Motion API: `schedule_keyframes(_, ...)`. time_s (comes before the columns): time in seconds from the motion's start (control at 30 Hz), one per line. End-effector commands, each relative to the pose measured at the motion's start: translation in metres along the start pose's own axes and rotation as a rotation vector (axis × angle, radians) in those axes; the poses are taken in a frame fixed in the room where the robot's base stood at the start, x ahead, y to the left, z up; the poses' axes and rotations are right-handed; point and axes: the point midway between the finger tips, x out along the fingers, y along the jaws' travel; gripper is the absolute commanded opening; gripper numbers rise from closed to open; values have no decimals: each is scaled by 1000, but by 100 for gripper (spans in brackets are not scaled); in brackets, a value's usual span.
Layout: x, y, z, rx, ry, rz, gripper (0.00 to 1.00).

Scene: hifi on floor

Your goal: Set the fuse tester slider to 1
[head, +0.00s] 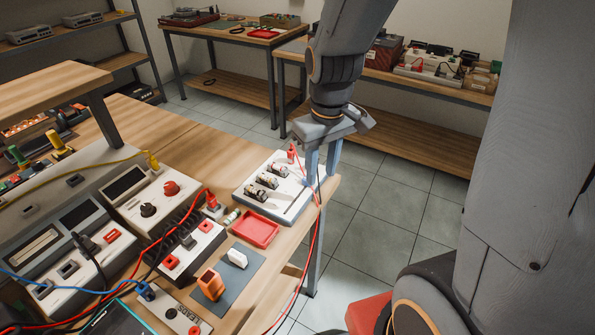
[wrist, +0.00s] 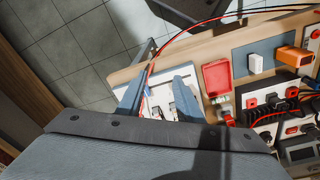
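A white panel with several dark, cylindrical fuse-like parts (head: 252,192) lies near the bench's right edge; it appears to be the fuse tester. It also shows in the wrist view (wrist: 158,103), partly covered by my fingers. My gripper (head: 318,180) points down over the panel's right end, its two blue-grey fingers apart. In the wrist view my gripper (wrist: 163,80) is open, with part of the white panel visible between the fingers. I cannot make out the slider or its setting, nor whether a finger touches the panel.
A red tray (head: 256,229), a white block (head: 238,258) and an orange device (head: 210,284) lie near the panel. A red cable (head: 317,240) runs beside my gripper and hangs over the bench edge. Meters and black terminal blocks crowd the left.

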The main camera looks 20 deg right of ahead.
Motion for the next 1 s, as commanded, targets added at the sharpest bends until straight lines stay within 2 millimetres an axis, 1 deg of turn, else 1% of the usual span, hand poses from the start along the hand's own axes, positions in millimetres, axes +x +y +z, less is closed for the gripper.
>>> schedule_keyframes(0.03,10,6,-19,-77,-14,-4,33)
schedule_keyframes(0.1,18,14,-40,-189,-32,-12,33)
schedule_keyframes(0.2,27,22,-66,-327,-51,-23,33)
schedule_keyframes(0.33,35,27,-86,-449,-67,-35,33)
schedule_keyframes(0.43,40,28,-92,-493,-72,-40,33)
schedule_keyframes(0.53,48,28,-92,-502,-75,-42,33)
schedule_keyframes(0.8,88,26,-88,-502,-76,-42,33)
schedule_keyframes(1.0,108,26,-87,-501,-74,-41,33)
